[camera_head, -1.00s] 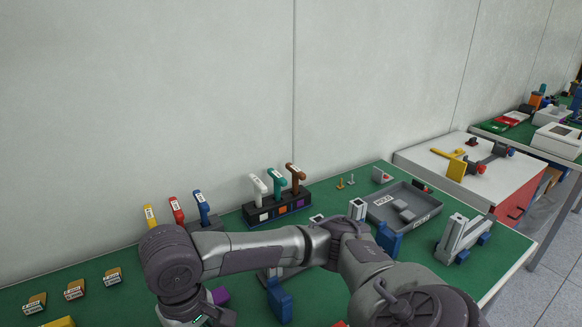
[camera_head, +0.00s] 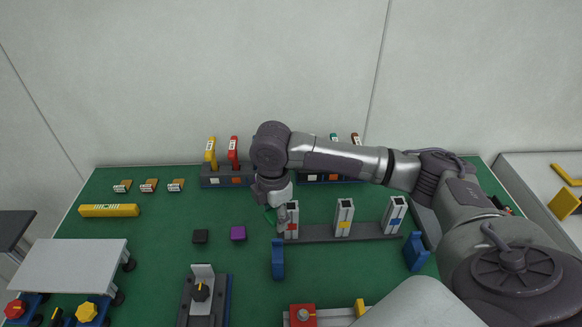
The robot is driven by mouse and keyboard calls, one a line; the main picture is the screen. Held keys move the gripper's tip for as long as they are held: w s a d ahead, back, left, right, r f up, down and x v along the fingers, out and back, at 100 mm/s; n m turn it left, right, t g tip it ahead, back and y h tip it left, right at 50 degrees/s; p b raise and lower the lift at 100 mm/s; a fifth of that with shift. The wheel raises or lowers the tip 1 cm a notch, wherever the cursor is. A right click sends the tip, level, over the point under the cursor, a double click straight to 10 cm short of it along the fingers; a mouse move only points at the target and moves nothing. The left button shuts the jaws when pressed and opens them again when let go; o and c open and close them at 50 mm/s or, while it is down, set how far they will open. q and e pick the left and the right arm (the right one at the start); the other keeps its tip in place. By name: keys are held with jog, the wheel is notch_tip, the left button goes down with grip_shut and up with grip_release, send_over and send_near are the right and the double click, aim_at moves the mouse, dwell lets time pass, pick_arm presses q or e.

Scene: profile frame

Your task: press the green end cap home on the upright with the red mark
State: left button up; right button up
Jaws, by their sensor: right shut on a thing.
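The upright with the red mark (camera_head: 292,226) is the left one of three grey uprights standing on a dark rail, just left of the middle. My right gripper (camera_head: 279,218) points down directly beside the top of this upright, on its left. It is shut on the green end cap (camera_head: 270,215), of which only a small green piece shows beside the fingers. The fingers hide the rest, and I cannot tell whether the cap touches the upright. My left gripper is out of view.
Uprights with a yellow mark (camera_head: 344,218) and a blue mark (camera_head: 394,216) stand to the right. Blue brackets (camera_head: 278,259) stand in front of the rail. Handled tools stand behind.

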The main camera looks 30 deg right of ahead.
jog(key=w+d+r+n+p, duration=0.2)
jog(key=w+d+n+p, duration=0.3)
jog(key=n, duration=0.6)
jog(key=shift+d+r+n, duration=0.2)
jog(key=shift+d+n, duration=0.1)
jog(key=shift+d, duration=1.05)
jog(key=shift+p, duration=0.3)
jog(key=shift+f+b, duration=0.8)
jog(key=shift+f, duration=1.7)
jog(key=shift+p, duration=0.4)
